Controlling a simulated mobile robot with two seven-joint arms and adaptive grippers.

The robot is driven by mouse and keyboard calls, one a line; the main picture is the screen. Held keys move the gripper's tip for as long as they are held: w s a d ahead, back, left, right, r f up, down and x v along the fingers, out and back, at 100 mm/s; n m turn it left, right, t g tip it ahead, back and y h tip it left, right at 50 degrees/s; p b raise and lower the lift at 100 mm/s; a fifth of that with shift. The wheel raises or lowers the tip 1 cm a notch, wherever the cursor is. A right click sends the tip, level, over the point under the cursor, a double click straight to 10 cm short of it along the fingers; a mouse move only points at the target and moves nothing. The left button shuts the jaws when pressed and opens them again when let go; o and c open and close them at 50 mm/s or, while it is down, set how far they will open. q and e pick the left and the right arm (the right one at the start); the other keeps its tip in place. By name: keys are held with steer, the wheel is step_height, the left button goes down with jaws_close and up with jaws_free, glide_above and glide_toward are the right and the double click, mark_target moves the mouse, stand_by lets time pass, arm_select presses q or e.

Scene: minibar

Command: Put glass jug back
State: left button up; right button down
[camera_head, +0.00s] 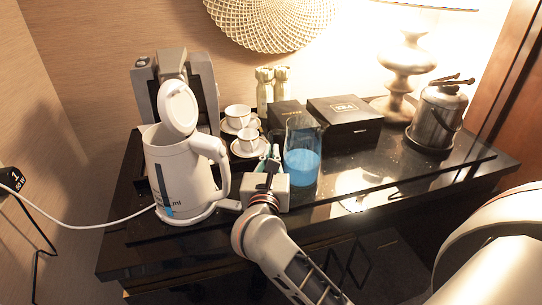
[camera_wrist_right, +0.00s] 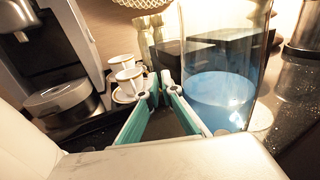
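The glass jug (camera_head: 302,165), clear and part filled with blue liquid, stands upright on the black counter behind and right of my right gripper (camera_head: 270,160). In the right wrist view the jug (camera_wrist_right: 222,95) fills the right side, just beyond the right finger; I cannot tell whether they touch. The jug is outside the gap between the fingers. My left gripper is not in view.
A white kettle (camera_head: 182,175) stands left of my right gripper, before a coffee machine (camera_head: 207,90). Cups on saucers (camera_head: 246,147) and black boxes (camera_head: 345,125) stand behind. An ice bucket (camera_head: 437,118) and a lamp (camera_head: 405,65) stand right. Counter (camera_head: 400,170) right of the jug is mostly clear.

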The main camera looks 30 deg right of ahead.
stand_by(0.4)
steer(key=c, duration=2.2)
jaws_free()
steer(key=shift+f, duration=0.15)
steer(key=shift+c, duration=0.2)
